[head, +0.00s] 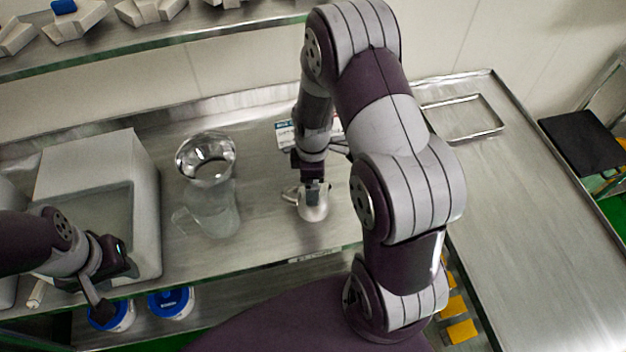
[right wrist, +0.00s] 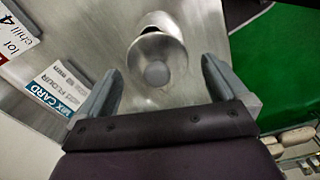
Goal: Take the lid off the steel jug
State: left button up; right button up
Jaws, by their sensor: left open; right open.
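The steel jug (head: 314,212) stands upright on the steel counter, with its handle toward the left in the head view. In the right wrist view its round lid (right wrist: 146,54) is on top, with a grey knob (right wrist: 156,74) in the middle. My right gripper (head: 314,188) is right over the jug, pointing down, and hides part of the lid in the head view. In the right wrist view its open fingers (right wrist: 161,68) stand either side of the knob, apart from it. My left gripper (head: 104,300) is open and empty at the counter's front left, far from the jug.
A clear pitcher (head: 212,212) and a steel bowl (head: 206,152) stand left of the jug. A large grey box-like basin (head: 148,200) is further left. Cards (right wrist: 55,88) lie close to the right gripper. A steel tray (head: 462,136) lies on the mostly clear right counter.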

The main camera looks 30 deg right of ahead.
jog(key=shift+f, duration=0.45)
jog(key=shift+w+d+f, duration=0.15)
jog(key=c, duration=0.8)
jog(key=shift+c, duration=0.7)
